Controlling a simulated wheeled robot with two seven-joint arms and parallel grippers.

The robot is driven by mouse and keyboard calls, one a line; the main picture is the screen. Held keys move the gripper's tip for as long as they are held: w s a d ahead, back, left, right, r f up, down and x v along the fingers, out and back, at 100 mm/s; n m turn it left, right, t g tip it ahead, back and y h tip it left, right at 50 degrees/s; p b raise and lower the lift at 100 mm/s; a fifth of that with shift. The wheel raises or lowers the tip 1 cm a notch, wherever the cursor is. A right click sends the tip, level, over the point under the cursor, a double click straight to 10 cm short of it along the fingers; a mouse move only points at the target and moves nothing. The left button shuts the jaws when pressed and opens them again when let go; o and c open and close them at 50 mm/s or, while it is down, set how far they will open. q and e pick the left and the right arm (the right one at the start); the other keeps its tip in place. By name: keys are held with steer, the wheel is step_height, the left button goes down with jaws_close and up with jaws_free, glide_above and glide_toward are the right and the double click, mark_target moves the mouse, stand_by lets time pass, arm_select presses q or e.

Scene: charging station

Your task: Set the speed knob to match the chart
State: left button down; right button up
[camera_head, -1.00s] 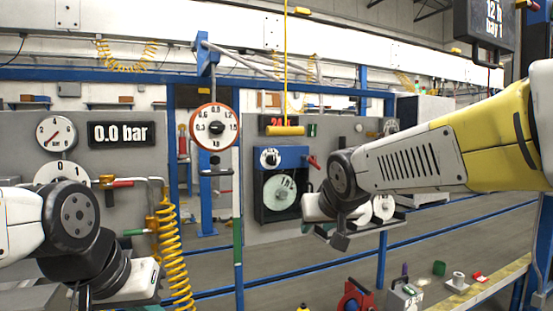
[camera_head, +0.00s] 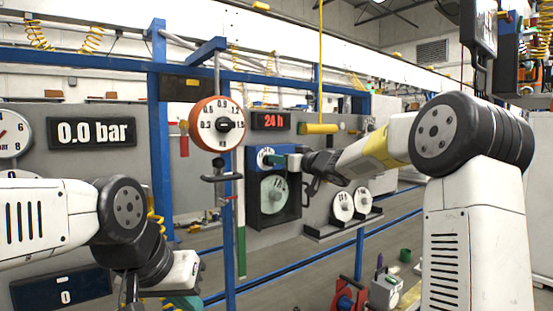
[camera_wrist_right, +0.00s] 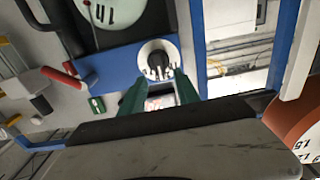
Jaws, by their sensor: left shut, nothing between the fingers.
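The speed knob (camera_wrist_right: 156,60) is a black knob on a white dial on the blue panel; it also shows, small, in the head view (camera_head: 266,157). Below it in the head view, a pale round chart (camera_head: 273,194) sits in a dark box. A display above reads 24 h (camera_head: 270,121) in red. My right gripper (camera_head: 292,161) is close to the blue panel, just right of the knob. In the right wrist view its green fingers (camera_wrist_right: 157,98) stand apart, short of the knob. My left gripper (camera_head: 184,302) is low at the bottom edge, mostly hidden, away from the panel.
A red-rimmed dial (camera_head: 217,124) hangs left of the panel on a blue post. Two spare discs (camera_head: 343,206) stand on a rack to the right. A red lever (camera_wrist_right: 62,84) projects beside the blue panel.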

mark_target(267, 159)
steer(key=x, duration=0.3)
steer(key=shift+w+a, duration=0.15)
steer(key=shift+c, duration=0.2)
jaws_close()
steer(key=shift+n, duration=0.4)
steer(key=n, duration=0.7)
steer(key=a+f+n, duration=0.1)
steer(key=n, duration=0.3)
steer(key=shift+s, duration=0.35)
